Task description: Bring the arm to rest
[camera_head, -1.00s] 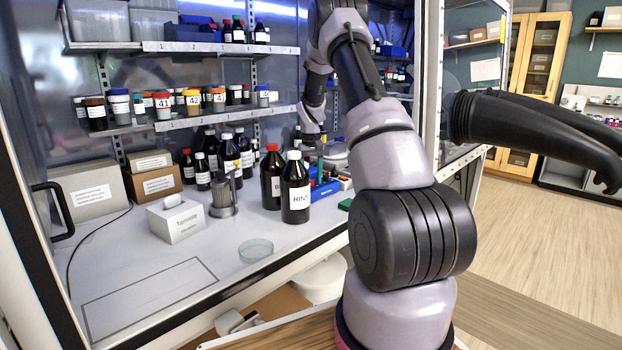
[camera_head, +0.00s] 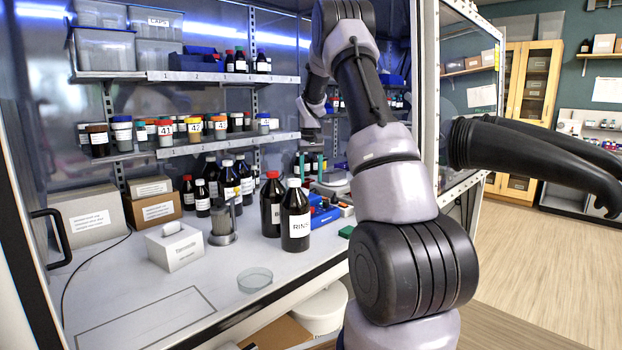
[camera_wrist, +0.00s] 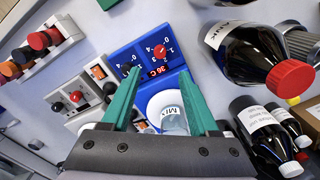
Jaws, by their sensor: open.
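My arm rises in front of the cabinet opening in the head view and bends at the top, its far end reaching inside. My gripper (camera_wrist: 158,88) shows in the wrist view as two green fingers, spread apart. Between and beyond the fingers is a small clear vessel with a label starting "MI" (camera_wrist: 172,118), over a round white surface. I see no finger contact with it.
A red-capped dark bottle (camera_wrist: 245,55) lies close right of the gripper in the wrist view. The RINSE-type bottle (camera_head: 295,222), tissue box (camera_head: 174,247) and glass dish (camera_head: 254,279) stand on the worktop. Shelves (camera_head: 225,143) hold jars. A black glove (camera_head: 535,155) juts out right of my arm.

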